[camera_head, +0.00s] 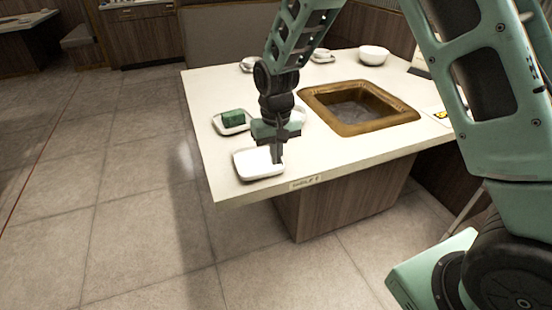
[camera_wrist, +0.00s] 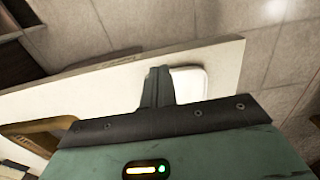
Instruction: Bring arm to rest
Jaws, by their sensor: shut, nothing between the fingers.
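My gripper (camera_head: 277,157) hangs from my arm, pointing down over the front left part of the white table (camera_head: 235,191). Its fingers are together with nothing visible between them. The fingertips are in front of a white rectangular dish (camera_head: 255,165) near the table's front left corner; I cannot tell the exact height above it. In the wrist view, my gripper (camera_wrist: 158,72) shows its shut fingers, with the white dish (camera_wrist: 190,84) partly hidden behind them.
A green block (camera_head: 232,118) sits on a small white dish behind the gripper. A brown-framed square well (camera_head: 372,128) is set into the table. A white bowl (camera_head: 373,55) and small dishes stand at the back. Open tiled floor (camera_head: 110,190) lies left.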

